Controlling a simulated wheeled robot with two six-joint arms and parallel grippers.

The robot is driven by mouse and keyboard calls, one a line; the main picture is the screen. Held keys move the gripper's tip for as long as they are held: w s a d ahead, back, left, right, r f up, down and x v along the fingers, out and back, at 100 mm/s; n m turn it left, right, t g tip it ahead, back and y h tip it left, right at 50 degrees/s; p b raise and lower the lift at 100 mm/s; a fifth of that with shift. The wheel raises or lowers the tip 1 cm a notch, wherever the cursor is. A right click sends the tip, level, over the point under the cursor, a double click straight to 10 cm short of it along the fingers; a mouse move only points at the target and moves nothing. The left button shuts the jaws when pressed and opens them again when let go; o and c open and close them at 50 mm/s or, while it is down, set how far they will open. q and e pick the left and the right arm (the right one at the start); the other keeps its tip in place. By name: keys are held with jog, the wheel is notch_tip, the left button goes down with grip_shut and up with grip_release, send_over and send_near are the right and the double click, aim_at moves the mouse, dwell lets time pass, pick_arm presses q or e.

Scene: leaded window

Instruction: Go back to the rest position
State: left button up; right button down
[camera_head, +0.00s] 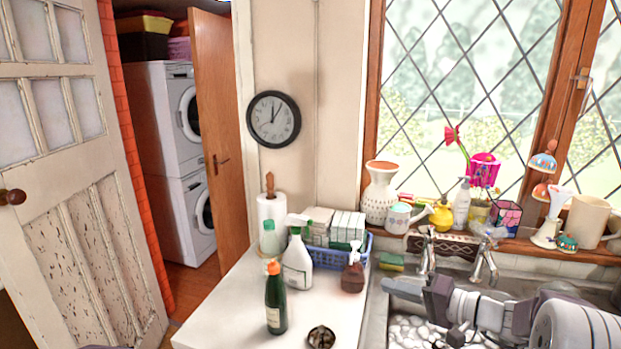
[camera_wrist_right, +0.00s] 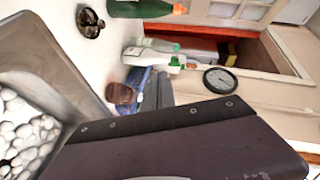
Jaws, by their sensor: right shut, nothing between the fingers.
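My right gripper (camera_head: 408,290) reaches in from the right in the head view, over the sink of white pebbles. Its fingers are shut with nothing between them, close to the left edge of the sink and just in front of the taps. In the right wrist view a dark part of my own gripper (camera_wrist_right: 180,145) fills the lower middle and hides what lies behind it. My left gripper is not in view.
The sink (camera_head: 405,328) holds white pebbles. The taps (camera_head: 484,262) stand behind my right gripper. On the white counter (camera_head: 225,318) are a green bottle (camera_head: 276,300), a spray bottle (camera_head: 297,265), a brown bottle (camera_head: 353,272) and a small dark dish (camera_head: 321,338). The windowsill is crowded.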

jog(key=s+a+f+n+g+h, duration=0.2)
jog(key=s+a+f+n+g, duration=0.1)
jog(key=s+a+f+g, duration=0.35)
jog(key=s+a+f+n+g+h, duration=0.1)
jog(key=s+a+f+n+g, duration=0.15)
jog(key=s+a+f, duration=0.55)
jog(key=s+d+g+h, duration=0.2)
jog(key=s+d+h, duration=0.1)
jog(key=s, duration=0.4)
jog(key=d+f+t+h, duration=0.1)
jog(key=d+f+h, duration=0.4)
jog(key=d, duration=0.5)
jog(key=shift+s+m+t, duration=0.3)
jog(key=shift+m+t, duration=0.05)
jog(key=shift+t, duration=0.05)
jog(key=shift+d, duration=0.15)
